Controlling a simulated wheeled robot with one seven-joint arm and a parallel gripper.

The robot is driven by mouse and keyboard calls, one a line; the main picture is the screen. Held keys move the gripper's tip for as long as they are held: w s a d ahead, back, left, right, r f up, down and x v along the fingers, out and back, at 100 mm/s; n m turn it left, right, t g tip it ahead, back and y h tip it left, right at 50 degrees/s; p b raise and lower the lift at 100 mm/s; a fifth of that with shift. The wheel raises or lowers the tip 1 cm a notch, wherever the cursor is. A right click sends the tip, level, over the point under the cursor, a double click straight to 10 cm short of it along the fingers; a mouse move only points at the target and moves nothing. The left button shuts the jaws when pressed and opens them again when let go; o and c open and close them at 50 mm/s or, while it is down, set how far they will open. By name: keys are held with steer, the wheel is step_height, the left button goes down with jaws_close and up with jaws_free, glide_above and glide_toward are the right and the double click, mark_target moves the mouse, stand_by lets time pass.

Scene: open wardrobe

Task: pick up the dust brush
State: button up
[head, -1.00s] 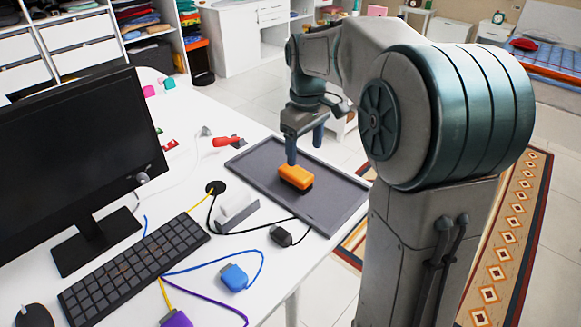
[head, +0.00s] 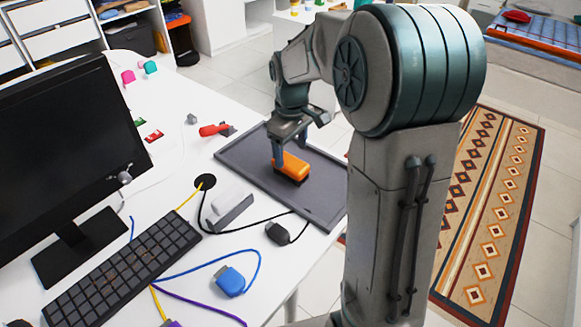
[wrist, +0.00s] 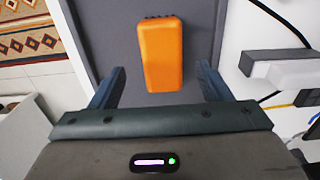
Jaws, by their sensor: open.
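The dust brush (head: 291,166) is an orange block with dark bristles beneath it, lying on a dark grey tray (head: 243,164) on the white desk. In the wrist view the orange brush (wrist: 160,55) lies lengthwise ahead, between the lines of the two fingers. My gripper (head: 289,158) points down at the brush, its fingers spread. In the wrist view my gripper (wrist: 161,82) is open, with a finger on either side of the brush's near end and a gap on each side. Contact with the brush cannot be seen.
A red-handled tool (head: 213,130) lies beside the tray's far left edge. A white and grey block (head: 230,208), a black plug (head: 278,233) and cables lie at the tray's near left. A keyboard (head: 120,265) and monitor (head: 65,150) stand at left.

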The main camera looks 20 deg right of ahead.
mark_target(290, 161)
step_height(290, 161, down, 5)
steer(key=shift+s+a+r, duration=0.1)
steer(key=c, duration=1.1)
steer(key=shift+r, duration=0.5)
steer(key=r, duration=0.3)
steer(key=shift+s+d+r, duration=0.25)
steer(key=shift+d+r, duration=0.05)
steer(key=shift+d, duration=0.1)
steer(key=s+d+r+b, duration=0.1)
steer(key=s+d+r, duration=0.5)
steer(key=s+d, duration=0.1)
steer(key=shift+d+r, duration=0.2)
steer(key=shift+d, duration=0.4)
